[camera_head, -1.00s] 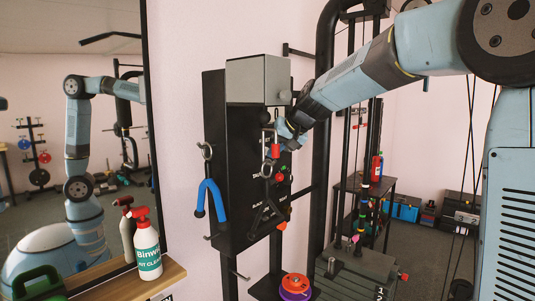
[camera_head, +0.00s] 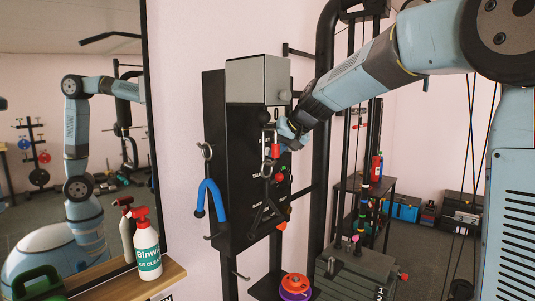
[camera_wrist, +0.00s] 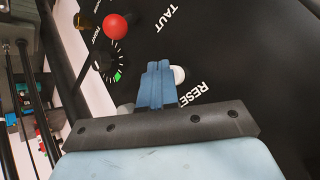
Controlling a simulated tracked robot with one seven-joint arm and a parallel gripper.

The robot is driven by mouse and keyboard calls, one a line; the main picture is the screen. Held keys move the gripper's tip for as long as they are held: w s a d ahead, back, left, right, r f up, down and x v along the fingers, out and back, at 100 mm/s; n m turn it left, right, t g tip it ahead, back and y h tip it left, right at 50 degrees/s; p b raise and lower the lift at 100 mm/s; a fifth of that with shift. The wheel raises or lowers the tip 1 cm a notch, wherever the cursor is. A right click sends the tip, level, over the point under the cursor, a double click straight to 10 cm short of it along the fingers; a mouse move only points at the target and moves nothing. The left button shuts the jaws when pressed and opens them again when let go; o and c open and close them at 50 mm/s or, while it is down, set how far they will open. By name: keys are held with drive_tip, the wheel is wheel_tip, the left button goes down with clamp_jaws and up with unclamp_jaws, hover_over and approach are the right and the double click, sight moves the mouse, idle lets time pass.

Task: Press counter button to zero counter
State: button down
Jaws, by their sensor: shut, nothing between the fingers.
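A black panel (camera_head: 238,185) with a grey box (camera_head: 258,80) on top hangs on the wall. In the wrist view, a white round button (camera_wrist: 179,75) sits on the black panel face beside the word RESET. My gripper (camera_wrist: 158,72) is shut and empty, its blue fingers side by side. The fingertips are just left of the button in the picture and overlap its edge; I cannot tell whether they touch it. In the head view my gripper (camera_head: 288,130) is at the panel's right side, below the grey box; the button is hidden there.
In the wrist view, a red ball knob (camera_wrist: 117,27) and a dial with a green mark (camera_wrist: 108,60) lie beyond the fingers. A spray bottle (camera_head: 147,245) stands on the shelf at left.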

drive_tip(key=shift+s+d, duration=0.95)
drive_tip(key=shift+d, duration=0.25)
drive_tip(key=shift+s+d, duration=0.9)
drive_tip(key=shift+d, duration=0.25)
drive_tip(key=s+d+f+h, duration=0.2)
drive_tip(key=s+d, duration=0.4)
drive_tip(key=s, duration=0.4)
drive_tip(key=s+d+f+m+h, duration=0.1)
drive_tip(key=s+d+f, duration=0.3)
drive_tip(key=s, duration=0.7)
drive_tip(key=s+d+f+h, duration=0.3)
drive_tip(key=s+d, duration=0.5)
drive_tip(key=s, duration=0.3)
drive_tip(key=shift+d+f+m+g, duration=0.3)
drive_tip(key=shift+f+m, duration=0.1)
drive_tip(key=shift+f, duration=0.1)
drive_tip(key=shift+a, duration=0.15)
